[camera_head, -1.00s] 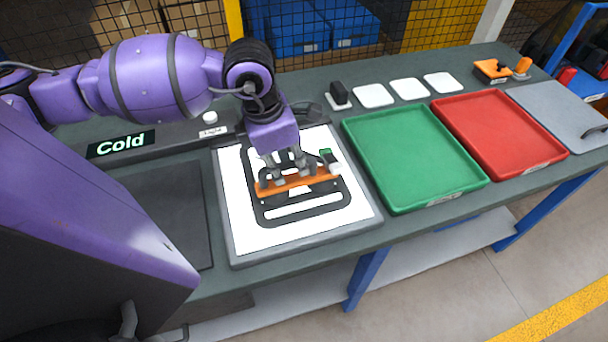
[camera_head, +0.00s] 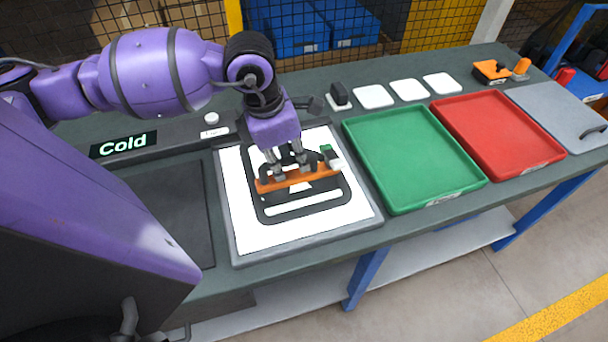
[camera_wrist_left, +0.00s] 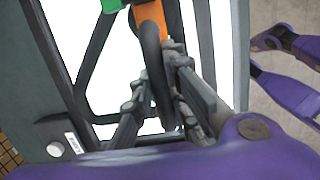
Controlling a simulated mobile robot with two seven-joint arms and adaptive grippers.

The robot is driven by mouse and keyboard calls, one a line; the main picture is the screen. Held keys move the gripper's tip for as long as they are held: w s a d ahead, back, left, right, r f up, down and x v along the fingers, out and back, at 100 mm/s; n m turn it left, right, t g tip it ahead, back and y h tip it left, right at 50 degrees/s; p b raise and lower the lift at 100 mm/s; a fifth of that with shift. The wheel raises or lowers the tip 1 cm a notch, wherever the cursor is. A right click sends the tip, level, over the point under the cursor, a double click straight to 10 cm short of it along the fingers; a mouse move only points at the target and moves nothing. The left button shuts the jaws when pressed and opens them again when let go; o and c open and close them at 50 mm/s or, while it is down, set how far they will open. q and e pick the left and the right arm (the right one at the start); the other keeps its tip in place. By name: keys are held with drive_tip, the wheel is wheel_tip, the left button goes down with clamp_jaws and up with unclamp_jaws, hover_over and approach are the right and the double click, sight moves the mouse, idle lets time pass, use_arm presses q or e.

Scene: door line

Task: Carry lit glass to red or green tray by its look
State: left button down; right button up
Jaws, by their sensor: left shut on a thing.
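The glass (camera_head: 342,203), a pane with a broad dark border, lies over the lit white panel (camera_head: 232,225). An orange lifter bar (camera_head: 318,178) with a black handle and a green-and-white end piece (camera_head: 330,156) sits across the pane. My left gripper (camera_head: 292,172) is shut on the lifter's black handle, which the left wrist view shows between the fingers (camera_wrist_left: 165,95). I cannot tell whether the pane touches the panel. The green tray (camera_head: 412,150) and red tray (camera_head: 497,130) are empty, to the right. My right gripper is not clearly seen.
Several white pads (camera_head: 409,90) lie behind the trays. A grey lidded surface (camera_head: 560,112) is right of the red tray. A dark mat (camera_head: 160,210) is bare.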

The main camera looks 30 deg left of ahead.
use_arm(q)
drive_tip(key=shift+w+r+p, duration=0.1)
drive_tip(key=shift+r+p, duration=0.9)
drive_tip(key=shift+r, duration=2.15)
use_arm(e)
drive_tip(key=shift+t, duration=0.3)
drive_tip(key=w+r, duration=0.2)
drive_tip(key=r, duration=0.1)
drive_tip(key=shift+w+r, duration=0.2)
drive_tip(key=shift+w, duration=0.1)
use_arm(q)
drive_tip(key=shift+w+d+f, duration=0.15)
drive_tip(key=shift+w+d, duration=0.1)
drive_tip(key=w+d+b, duration=0.4)
drive_tip(key=w+d, duration=0.4)
drive_tip(key=w, duration=0.2)
drive_tip(key=shift+w+d, duration=0.15)
drive_tip(key=shift+d, duration=0.15)
use_arm(e)
drive_tip(key=s+f+g, duration=0.1)
drive_tip(key=s+f, duration=0.4)
drive_tip(key=f, duration=0.2)
drive_tip(key=shift+s, duration=0.1)
